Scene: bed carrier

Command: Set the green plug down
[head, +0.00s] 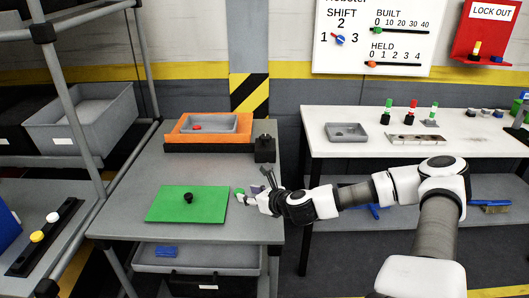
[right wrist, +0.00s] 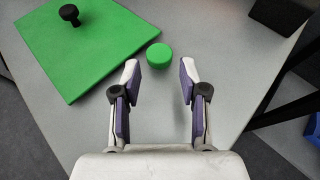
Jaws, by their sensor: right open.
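The green plug (right wrist: 160,55) is a short round piece on the grey table, just beyond the fingertips and beside the right corner of the green board. In the head view the green plug (head: 239,192) shows small at the tip of my right gripper. My right gripper (right wrist: 160,76) is open and empty, its two fingers on either side of the line toward the plug. In the head view my right gripper (head: 252,197) reaches in from the right over the table's right side. My left gripper is not in view.
The green board (head: 168,205) with a black knob (head: 188,197) lies left of the plug. An orange tray (head: 180,136) with a grey bin stands behind, beside a black block (head: 264,148). A white table (head: 460,147) stands to the right. Bare table surrounds the plug's near side.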

